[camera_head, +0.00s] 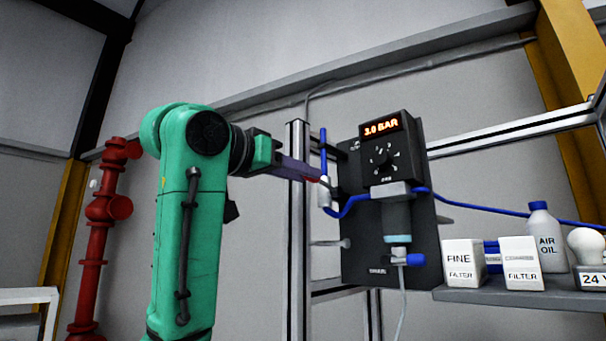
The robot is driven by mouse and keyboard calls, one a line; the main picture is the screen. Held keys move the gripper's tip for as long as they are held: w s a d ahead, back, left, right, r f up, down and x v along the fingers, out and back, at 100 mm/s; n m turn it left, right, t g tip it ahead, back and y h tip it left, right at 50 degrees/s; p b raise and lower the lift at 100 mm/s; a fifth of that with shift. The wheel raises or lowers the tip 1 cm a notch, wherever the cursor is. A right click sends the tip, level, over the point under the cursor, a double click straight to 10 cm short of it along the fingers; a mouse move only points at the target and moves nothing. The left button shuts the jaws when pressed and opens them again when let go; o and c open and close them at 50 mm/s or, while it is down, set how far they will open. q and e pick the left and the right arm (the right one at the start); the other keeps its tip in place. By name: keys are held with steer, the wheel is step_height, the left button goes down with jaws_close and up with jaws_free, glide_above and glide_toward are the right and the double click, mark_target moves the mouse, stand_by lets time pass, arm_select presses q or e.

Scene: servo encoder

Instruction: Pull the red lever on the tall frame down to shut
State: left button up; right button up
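My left gripper (314,173) reaches in from the left, its fingers pointing right at the tall metal frame (296,240). A small strip of red, seemingly the red lever (312,180), shows just under and beside the fingertips; most of it is hidden by them. It sits next to a pale fitting (324,192) on a blue air line. The fingers overlap in this view, so I cannot tell whether they are shut on the lever or only beside it. My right gripper is not in view.
A dark panel (430,240) right of the fingertips carries a display reading 3.0 BAR (381,127). A shelf (500,294) at the right holds filter boxes (463,263) and an air oil bottle (541,240). A red pipe (96,245) stands at the left.

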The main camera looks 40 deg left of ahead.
arm_select(q)
steer(key=shift+s+f, duration=0.1)
steer(key=shift+f, duration=0.15)
steer(key=shift+s+f+b, duration=0.1)
steer(key=shift+f+b, duration=0.7)
steer(key=shift+f, duration=0.05)
steer(key=o, duration=0.8)
steer(key=shift+s+r, duration=0.1)
steer(key=s, duration=0.9)
steer(key=shift+d+b, duration=0.15)
steer(key=shift+b, duration=0.2)
